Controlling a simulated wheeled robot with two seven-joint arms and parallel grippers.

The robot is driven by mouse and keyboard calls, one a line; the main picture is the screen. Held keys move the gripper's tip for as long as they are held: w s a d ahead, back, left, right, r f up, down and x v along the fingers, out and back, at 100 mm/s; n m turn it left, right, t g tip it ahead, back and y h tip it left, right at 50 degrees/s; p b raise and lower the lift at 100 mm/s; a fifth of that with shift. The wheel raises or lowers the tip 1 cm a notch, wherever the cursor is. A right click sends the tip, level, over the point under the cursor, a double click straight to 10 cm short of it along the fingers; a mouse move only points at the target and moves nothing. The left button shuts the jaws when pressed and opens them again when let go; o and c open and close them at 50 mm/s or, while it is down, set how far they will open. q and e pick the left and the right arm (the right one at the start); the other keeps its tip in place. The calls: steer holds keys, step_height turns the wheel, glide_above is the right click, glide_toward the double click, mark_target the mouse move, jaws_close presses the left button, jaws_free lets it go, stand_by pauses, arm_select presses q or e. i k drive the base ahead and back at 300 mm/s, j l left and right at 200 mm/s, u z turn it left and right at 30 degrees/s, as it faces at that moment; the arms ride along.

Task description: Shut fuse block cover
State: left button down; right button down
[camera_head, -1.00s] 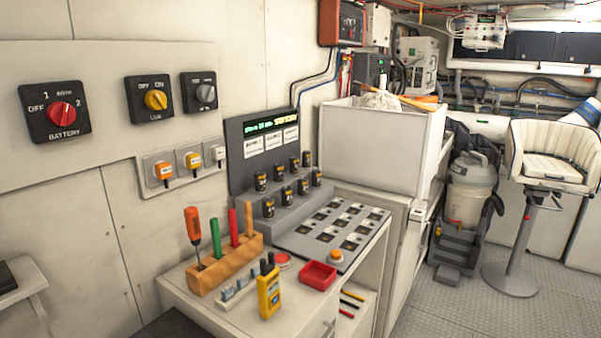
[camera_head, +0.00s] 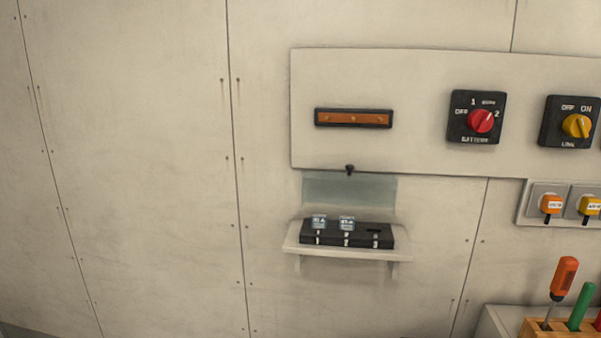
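The fuse block (camera_head: 319,239) is a low black box on a small white wall shelf (camera_head: 300,250) below the switch panel. Two clear fuses with labels (camera_head: 319,221) stand up in its left and middle positions; the right position shows only a dark slot. A translucent grey-blue cover (camera_head: 350,190) stands up against the wall behind the block, so it is open. A small black knob (camera_head: 350,169) shows at the cover's top edge. Neither of my grippers shows in the view.
A white panel above carries an orange-brown bus bar (camera_head: 353,118), a red battery switch (camera_head: 481,121) and a yellow switch (camera_head: 577,126). Orange and yellow plugs (camera_head: 551,204) are at right. A wooden tool block (camera_head: 540,327) with a screwdriver stands at lower right. Space before the shelf looks clear.

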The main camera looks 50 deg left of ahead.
mark_target(348, 167)
steer(key=u, duration=1.35)
